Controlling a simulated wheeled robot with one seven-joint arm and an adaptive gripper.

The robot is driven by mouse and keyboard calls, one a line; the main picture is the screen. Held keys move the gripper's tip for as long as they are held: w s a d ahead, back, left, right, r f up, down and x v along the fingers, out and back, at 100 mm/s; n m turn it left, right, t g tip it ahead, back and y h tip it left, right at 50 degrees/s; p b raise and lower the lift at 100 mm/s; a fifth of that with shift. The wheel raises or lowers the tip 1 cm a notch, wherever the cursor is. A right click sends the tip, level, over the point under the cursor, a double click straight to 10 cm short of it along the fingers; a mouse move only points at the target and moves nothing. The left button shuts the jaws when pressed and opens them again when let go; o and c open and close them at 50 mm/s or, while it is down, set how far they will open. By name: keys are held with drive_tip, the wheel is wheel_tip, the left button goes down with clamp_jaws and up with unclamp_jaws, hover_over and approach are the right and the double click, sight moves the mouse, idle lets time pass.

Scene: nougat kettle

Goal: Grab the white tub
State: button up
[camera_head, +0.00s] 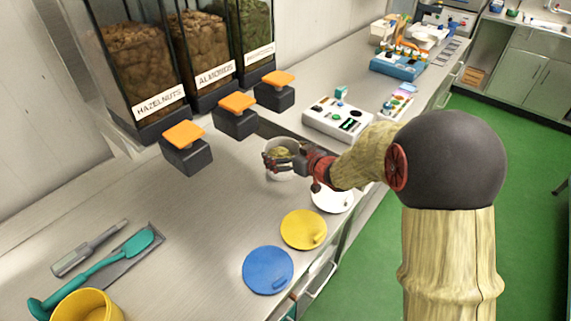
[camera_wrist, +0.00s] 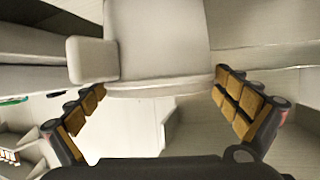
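The white tub (camera_head: 281,173) stands on the steel counter below the dispensers in the head view, with something greenish-brown showing inside its mouth. In the wrist view a pale, rounded body that looks like the tub (camera_wrist: 160,45) fills the top middle, with a block-like tab at its left. My gripper (camera_head: 284,160) is at the tub in the head view, its dark fingers overlapping the tub's rim. In the wrist view my gripper (camera_wrist: 160,86) has its two padded fingers spread wide, one on each side of the tub, with gaps visible. Contact is not visible.
Hazelnut (camera_head: 137,70), almond (camera_head: 203,55) and pistachio dispensers with orange-topped levers overhang the counter. Blue (camera_head: 268,270), yellow (camera_head: 303,229) and white (camera_head: 333,200) lids lie along the front edge. A white control box (camera_head: 337,119) stands behind; a teal spatula (camera_head: 100,270) and yellow tub (camera_head: 87,306) are front left.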

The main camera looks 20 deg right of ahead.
drive_tip(key=shift+c, duration=1.2)
drive_tip(key=c, duration=1.5)
drive_tip(key=shift+c, duration=0.6)
